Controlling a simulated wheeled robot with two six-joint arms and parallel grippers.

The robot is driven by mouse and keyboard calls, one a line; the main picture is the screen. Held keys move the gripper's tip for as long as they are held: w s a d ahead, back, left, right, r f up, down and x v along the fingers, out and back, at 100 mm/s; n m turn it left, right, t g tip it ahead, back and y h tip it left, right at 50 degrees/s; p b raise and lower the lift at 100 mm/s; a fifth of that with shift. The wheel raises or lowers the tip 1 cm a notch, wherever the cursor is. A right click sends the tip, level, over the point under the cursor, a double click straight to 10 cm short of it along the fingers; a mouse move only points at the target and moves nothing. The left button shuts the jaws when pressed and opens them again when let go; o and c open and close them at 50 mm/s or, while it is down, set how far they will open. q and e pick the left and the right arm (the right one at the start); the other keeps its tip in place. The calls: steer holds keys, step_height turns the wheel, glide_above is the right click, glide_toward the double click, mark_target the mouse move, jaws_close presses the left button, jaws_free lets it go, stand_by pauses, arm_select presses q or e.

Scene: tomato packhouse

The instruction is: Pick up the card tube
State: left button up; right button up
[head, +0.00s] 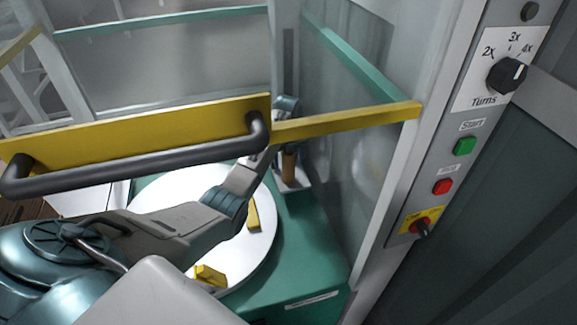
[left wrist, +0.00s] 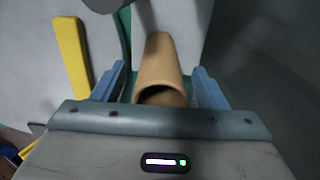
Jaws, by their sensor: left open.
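The card tube (left wrist: 158,65) is brown and hollow, with its open end toward the camera in the left wrist view. It lies between the two blue fingers of my left gripper (left wrist: 160,78). The fingers are open, one on each side, with a gap to the tube on both sides. In the head view a small brown part of the tube (head: 289,162) shows beyond the round white plate, above a grey base. My left arm reaches in under the yellow bar, and its fingers are hard to make out there. My right gripper is not in view.
A yellow bar with a dark handle (head: 140,160) crosses above my arm. Yellow blocks (head: 209,276) lie on the round white turntable (head: 262,245). A clear panel (head: 345,170) and a post with a dial (head: 506,75) and buttons stand at right.

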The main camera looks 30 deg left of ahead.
arm_select(q)
steer(key=shift+r, duration=0.1)
steer(key=c, duration=1)
